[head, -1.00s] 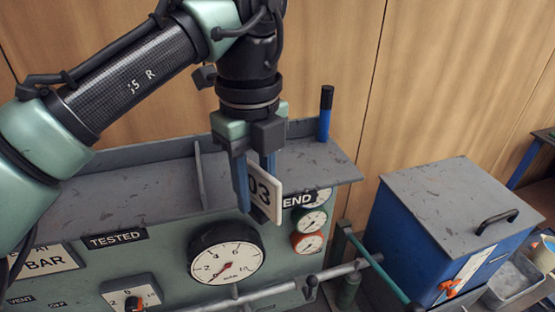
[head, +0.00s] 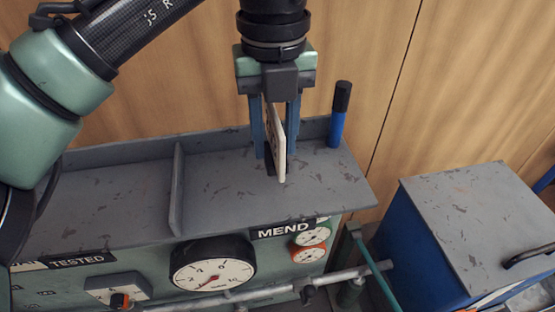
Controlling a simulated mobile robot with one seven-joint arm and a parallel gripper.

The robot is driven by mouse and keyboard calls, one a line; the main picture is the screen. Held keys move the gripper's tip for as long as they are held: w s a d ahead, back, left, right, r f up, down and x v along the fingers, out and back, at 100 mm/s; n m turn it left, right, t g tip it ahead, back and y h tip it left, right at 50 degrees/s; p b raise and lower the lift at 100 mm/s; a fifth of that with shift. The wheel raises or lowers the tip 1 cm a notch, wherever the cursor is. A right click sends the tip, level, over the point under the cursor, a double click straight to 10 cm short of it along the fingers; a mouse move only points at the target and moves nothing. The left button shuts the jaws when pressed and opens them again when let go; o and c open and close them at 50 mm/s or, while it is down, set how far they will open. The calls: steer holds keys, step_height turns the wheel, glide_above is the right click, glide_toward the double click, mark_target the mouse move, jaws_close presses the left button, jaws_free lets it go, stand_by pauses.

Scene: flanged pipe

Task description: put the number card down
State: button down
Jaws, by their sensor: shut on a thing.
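My gripper (head: 276,155) is shut on the white number card (head: 280,150), which hangs upright between its blue fingers. The card is turned nearly edge-on, so its number cannot be read now. The card is over the right compartment of the grey shelf (head: 225,190), above the MEND label (head: 283,229). Whether its lower edge touches the shelf cannot be told. The left compartment, above the TESTED label (head: 77,261), is bare where it shows.
A blue marker with a black cap (head: 339,115) stands at the shelf's back right. A low divider (head: 177,190) splits the shelf. Gauges (head: 212,262) and a pipe (head: 290,285) are on the front below. A blue box with a grey lid (head: 470,215) stands right.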

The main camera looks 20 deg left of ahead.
mark_target(275, 112)
steer(key=shift+f+p, duration=0.8)
steer(key=shift+f, duration=2.1)
steer(key=shift+f, duration=0.15)
steer(key=c, duration=0.5)
jaws_free()
steer(key=shift+c, duration=0.2)
step_height(275, 112, up, 12)
steer(key=b, duration=0.2)
steer(key=shift+r+b, duration=0.2)
steer(key=shift+b, duration=0.2)
